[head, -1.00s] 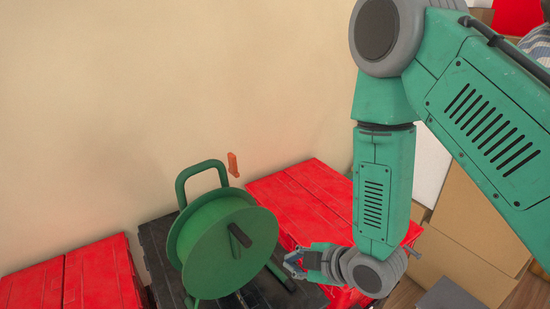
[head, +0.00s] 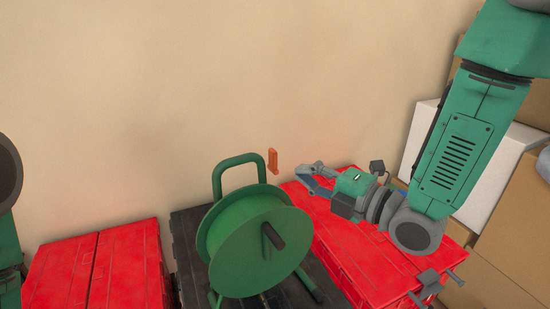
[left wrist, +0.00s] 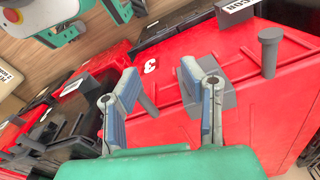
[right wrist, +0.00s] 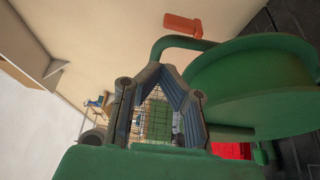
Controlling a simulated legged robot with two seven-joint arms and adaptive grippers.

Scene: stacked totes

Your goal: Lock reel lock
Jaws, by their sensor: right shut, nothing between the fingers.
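A green cable reel (head: 255,243) with a dark crank handle and a green tube frame stands on a black tote. A small orange piece, probably the reel lock (head: 273,160), is upright just right of the frame's top bar. In the right wrist view the reel (right wrist: 250,85) is on the right and the orange piece (right wrist: 183,26) is above the fingers. My right gripper (head: 304,178) is shut and empty, right of the orange piece and apart from it. My left gripper (left wrist: 160,72) is open and empty over a red tote; the head view does not show its fingers.
Red totes (head: 135,262) stand left of the black tote (head: 187,235), and another red tote (head: 340,250) stands right, under my right gripper. Cardboard boxes (head: 500,220) and a white box (head: 490,185) are at the right. A plain wall is behind.

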